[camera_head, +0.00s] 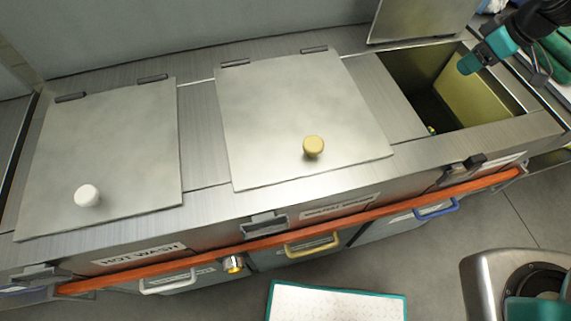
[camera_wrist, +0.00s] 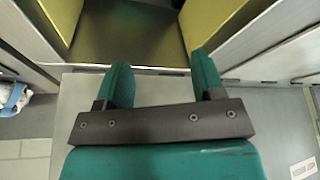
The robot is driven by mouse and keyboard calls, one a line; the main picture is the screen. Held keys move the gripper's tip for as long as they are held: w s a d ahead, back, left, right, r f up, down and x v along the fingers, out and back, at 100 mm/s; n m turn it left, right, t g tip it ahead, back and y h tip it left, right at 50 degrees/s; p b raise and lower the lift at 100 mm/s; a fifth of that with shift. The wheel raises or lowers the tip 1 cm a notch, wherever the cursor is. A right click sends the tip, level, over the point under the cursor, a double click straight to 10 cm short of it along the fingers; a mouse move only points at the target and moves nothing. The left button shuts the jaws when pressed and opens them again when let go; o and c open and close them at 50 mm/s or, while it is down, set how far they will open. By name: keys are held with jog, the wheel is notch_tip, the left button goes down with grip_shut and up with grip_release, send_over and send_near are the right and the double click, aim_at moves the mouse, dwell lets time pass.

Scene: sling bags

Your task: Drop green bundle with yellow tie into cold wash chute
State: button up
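The right chute (camera_head: 508,101) stands open, with its lid (camera_head: 420,18) raised at the back. Its front label is too small to read, so I cannot tell that it is the cold wash one. A small green and yellow bit (camera_head: 432,129) shows low inside it, mostly hidden by the front rim. My gripper (camera_head: 468,64) is over the right side of this opening. In the wrist view my gripper (camera_wrist: 163,75) has its teal fingers apart with nothing between them. Dark green cloth (camera_head: 557,47) lies behind my arm at the right edge; no tie shows on it.
The left lid (camera_head: 130,135), labelled hot wash below, and the middle lid (camera_head: 270,110) with a yellow knob are shut. An orange rail (camera_head: 400,213) runs along the front. A teal-edged white panel (camera_head: 335,303) and a metal bin (camera_head: 490,280) are below.

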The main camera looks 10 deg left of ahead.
jog(key=v, duration=1.7)
jog(key=shift+r+b, duration=0.2)
jog(key=shift+b, duration=0.2)
jog(key=shift+s, duration=0.1)
jog(key=s+a+r, duration=0.1)
jog(key=s+a, duration=0.4)
jog(key=a, duration=0.5)
jog(key=s+a+f+m+g, duration=0.1)
jog(key=s+a, duration=0.5)
jog(key=s, duration=0.5)
jog(key=s+a+f+m+g, duration=0.1)
jog(key=s+a+g, duration=0.1)
jog(key=s+a, duration=0.5)
jog(key=s, duration=0.5)
jog(key=shift+a+m+y+p, duration=0.25)
jog(key=shift+m+y+p, duration=0.1)
jog(key=shift+m+y, duration=0.05)
jog(key=shift+s, duration=0.1)
jog(key=shift+c, duration=0.2)
